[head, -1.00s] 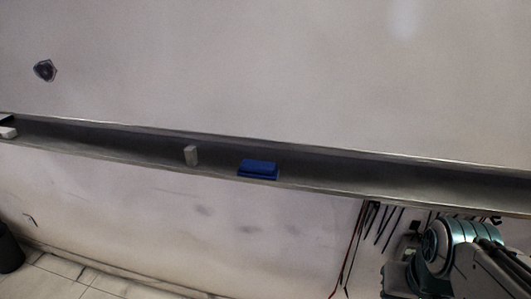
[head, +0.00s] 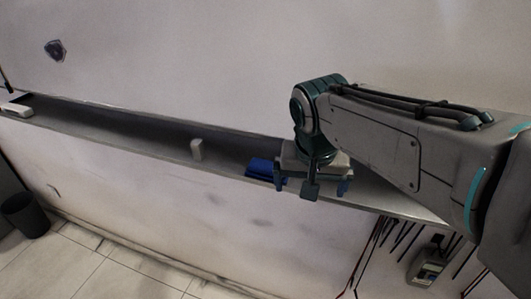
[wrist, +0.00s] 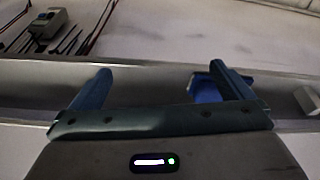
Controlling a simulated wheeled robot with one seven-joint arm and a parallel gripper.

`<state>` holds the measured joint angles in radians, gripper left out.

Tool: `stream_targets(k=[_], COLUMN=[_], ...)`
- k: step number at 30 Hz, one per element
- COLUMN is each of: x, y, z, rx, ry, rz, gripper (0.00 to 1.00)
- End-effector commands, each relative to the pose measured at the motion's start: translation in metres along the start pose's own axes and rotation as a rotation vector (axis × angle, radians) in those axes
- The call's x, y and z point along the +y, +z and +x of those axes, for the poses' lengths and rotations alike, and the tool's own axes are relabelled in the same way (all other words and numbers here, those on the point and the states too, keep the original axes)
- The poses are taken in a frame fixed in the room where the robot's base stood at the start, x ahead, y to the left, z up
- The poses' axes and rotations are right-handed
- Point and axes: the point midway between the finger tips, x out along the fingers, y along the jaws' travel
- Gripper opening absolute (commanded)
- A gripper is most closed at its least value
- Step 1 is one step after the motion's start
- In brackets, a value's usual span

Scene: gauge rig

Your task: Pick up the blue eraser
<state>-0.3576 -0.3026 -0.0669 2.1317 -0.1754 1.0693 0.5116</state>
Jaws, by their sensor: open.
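The blue eraser (head: 259,168) lies in the grey tray (head: 110,122) along the wall. In the head view my gripper (head: 313,186) is over the tray just right of the eraser, and its left finger covers the eraser's right end. In the wrist view the eraser (wrist: 205,88) shows beside and behind the right-hand finger, which hides part of it. My gripper (wrist: 165,87) is open there, with nothing held between its fingers. The eraser is off to one side of the gap, not centred in it. I cannot tell whether the finger touches it.
A small pale block (head: 197,149) stands in the tray left of the eraser; it also shows at the wrist view's right edge (wrist: 308,99). A white object (head: 17,110) lies at the tray's far left. Cables and a meter (head: 427,269) hang below the tray at right.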

Motion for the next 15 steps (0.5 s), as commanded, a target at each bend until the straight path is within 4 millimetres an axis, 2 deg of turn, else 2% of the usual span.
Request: stream_targets(k=[1,6,9,12,15], x=[-0.021,-0.069,-0.088,-0.1,-0.103], y=[-0.015,-0.047,-0.057,-0.062,-0.065], z=[-0.016,-0.052,-0.066,-0.073,-0.069], rx=[0.012,0.062,0.087,0.103,0.108], ry=[0.008,0.035,0.044,0.047,0.051], rz=[0.01,0.101,0.143,0.171,0.183], gripper=[1.0,1.0,1.0,1.0,1.0])
